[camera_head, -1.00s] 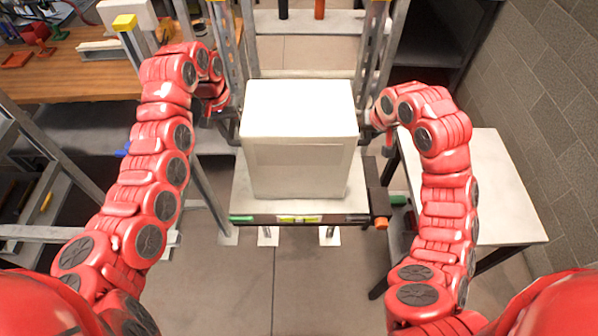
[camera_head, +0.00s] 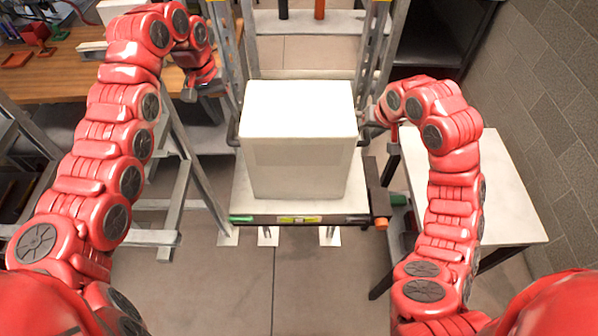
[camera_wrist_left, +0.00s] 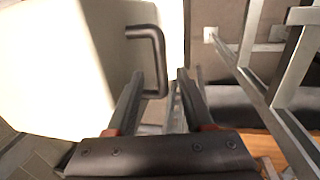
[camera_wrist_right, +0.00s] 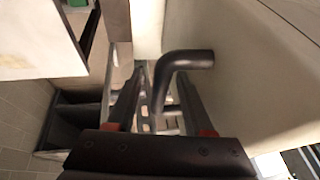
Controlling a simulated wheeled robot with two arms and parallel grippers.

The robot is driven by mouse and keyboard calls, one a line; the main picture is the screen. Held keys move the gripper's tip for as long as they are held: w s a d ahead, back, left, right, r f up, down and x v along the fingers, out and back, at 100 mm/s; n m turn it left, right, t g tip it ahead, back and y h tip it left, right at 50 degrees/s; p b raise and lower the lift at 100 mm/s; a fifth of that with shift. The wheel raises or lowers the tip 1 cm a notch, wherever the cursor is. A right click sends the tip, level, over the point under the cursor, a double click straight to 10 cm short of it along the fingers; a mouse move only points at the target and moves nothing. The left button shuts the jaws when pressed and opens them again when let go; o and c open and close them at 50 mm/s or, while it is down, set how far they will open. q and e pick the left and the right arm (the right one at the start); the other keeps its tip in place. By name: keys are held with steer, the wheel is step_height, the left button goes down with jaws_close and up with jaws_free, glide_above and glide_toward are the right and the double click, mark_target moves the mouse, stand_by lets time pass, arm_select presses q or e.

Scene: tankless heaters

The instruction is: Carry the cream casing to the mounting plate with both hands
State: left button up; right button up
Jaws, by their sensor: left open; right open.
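The cream casing (camera_head: 298,135) stands upright on a pale platform (camera_head: 242,200) in the middle of the head view. A dark handle (camera_head: 232,132) sticks out on its left side, and another is on its right side. My left gripper (camera_head: 208,90) is open and apart from the casing, up and left of the left handle. In the left wrist view that handle (camera_wrist_left: 158,60) appears between and beyond the fingertips. My right gripper (camera_head: 368,116) is open at the right handle. In the right wrist view this handle (camera_wrist_right: 185,60) reaches between the open fingers. I cannot pick out the mounting plate.
Metal frame posts (camera_head: 228,45) rise behind the casing on both sides. A wooden bench (camera_head: 60,65) stands at the far left, a white table (camera_head: 490,190) at the right. Open floor lies in front.

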steer(key=v, duration=0.5)
stand_by(0.4)
